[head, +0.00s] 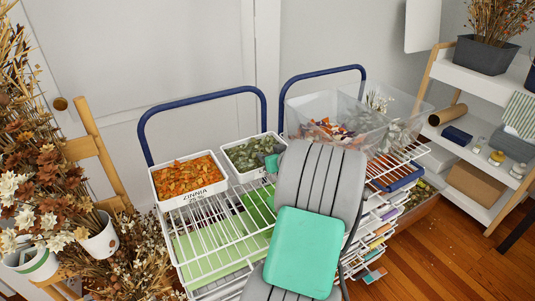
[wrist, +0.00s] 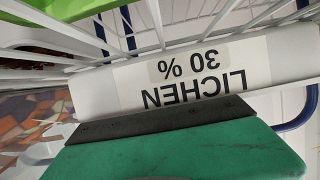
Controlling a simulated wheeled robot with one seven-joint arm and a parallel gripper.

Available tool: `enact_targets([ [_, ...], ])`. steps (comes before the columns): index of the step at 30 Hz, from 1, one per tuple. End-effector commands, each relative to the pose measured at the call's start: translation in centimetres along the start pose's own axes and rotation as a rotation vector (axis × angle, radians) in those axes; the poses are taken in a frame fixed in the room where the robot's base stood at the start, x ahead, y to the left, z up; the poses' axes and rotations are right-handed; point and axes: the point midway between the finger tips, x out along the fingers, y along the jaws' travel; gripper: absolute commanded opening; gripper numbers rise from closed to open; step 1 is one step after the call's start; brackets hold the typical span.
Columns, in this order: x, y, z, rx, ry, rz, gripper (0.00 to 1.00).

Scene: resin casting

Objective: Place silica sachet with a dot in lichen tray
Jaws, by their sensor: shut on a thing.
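The lichen tray (head: 233,171) is a white tray of grey-green pieces on the top rack of the trolley. Its white label, reading LICHEN 30 % (wrist: 200,75), shows upside down in the wrist view. My gripper (head: 271,163) is at the tray's right end in the head view, close to it. In the wrist view my gripper (wrist: 160,122) shows as a dark finger edge on a green body, in front of the label. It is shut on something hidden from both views. I cannot make out a silica sachet or a dot.
The ZINNIA tray (head: 190,198) of orange petals stands to the left on the wire rack (head: 225,229). Clear bins (head: 300,112) with dried flowers stand to the right. Blue trolley handles (head: 205,98) rise behind. My arm hides much of the rack's right half.

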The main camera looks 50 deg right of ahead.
Motion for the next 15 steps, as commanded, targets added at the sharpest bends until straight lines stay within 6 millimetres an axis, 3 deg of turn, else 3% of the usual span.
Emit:
enact_targets([
  [14, 0.4, -0.1, 1.6, 0.005, -0.011, -0.002, 0.12],
  [15, 0.5, -0.1, 1.7, 0.006, -0.013, -0.002, 0.53],
])
